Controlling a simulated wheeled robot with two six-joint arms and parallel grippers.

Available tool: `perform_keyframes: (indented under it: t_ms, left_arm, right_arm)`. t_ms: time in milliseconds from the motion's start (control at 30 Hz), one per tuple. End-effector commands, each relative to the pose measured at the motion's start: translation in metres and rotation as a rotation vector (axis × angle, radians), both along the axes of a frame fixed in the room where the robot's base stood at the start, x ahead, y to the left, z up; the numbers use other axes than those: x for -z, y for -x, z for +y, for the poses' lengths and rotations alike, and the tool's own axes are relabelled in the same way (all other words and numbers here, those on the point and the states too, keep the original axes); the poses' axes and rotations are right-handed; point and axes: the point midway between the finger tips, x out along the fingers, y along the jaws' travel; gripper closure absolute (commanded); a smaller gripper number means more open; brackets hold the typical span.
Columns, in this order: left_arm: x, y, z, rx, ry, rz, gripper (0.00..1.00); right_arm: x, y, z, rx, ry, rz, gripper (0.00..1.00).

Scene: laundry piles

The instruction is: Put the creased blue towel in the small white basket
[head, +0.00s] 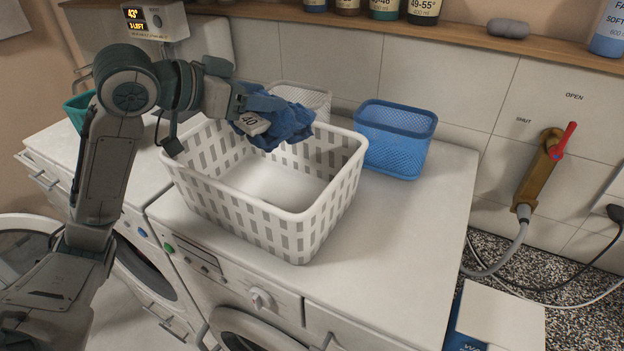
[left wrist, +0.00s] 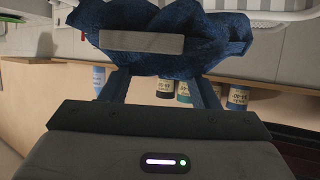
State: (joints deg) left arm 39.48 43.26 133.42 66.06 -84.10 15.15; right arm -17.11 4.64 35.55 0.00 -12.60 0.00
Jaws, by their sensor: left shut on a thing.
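The creased blue towel (head: 288,122) with a white tag marked 40 is held in my left gripper (head: 262,104), which is shut on it. The towel hangs above the back part of the large white basket (head: 262,205). In the left wrist view the bunched towel (left wrist: 185,58) sits between the fingers, its pale tag facing the camera. The small white basket (head: 303,97) stands behind the large one, partly hidden by the towel, so its inside does not show. My right gripper is not in view.
A blue basket (head: 396,138) stands right of the small white one. A teal basket (head: 78,108) is at the far left. The wall shelf (head: 445,32) with bottles runs above. The machine top (head: 400,235) is clear at the front right.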

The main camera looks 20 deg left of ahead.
Motion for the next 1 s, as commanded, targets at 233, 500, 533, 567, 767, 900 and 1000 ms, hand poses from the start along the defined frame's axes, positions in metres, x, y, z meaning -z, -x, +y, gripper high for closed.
perform_keyframes:
  t_ms: [233,500,533,567,767,900,1000]
  left_arm:
    - [0.022,0.001,0.001,-0.002,-0.004,0.006,0.71]
    - [0.056,0.001,0.001,0.0,-0.001,0.004,0.71]
    - [0.058,0.001,0.001,0.0,-0.001,0.003,0.71]
    - [0.06,0.001,0.001,0.0,-0.001,0.002,0.71]
    - [0.073,0.002,0.001,-0.001,-0.001,0.003,0.71]
    - [0.09,0.002,0.001,-0.001,-0.001,0.004,0.71]
    - [0.098,0.002,0.001,0.0,-0.002,0.003,0.71]
  right_arm:
    - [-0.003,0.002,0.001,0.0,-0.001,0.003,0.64]
    - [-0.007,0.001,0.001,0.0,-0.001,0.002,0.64]
    - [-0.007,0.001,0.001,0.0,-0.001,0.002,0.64]
    - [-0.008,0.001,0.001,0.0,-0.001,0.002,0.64]
    - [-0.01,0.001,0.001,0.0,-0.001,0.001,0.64]
    - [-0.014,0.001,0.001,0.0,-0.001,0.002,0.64]
    - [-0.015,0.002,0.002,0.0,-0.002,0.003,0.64]
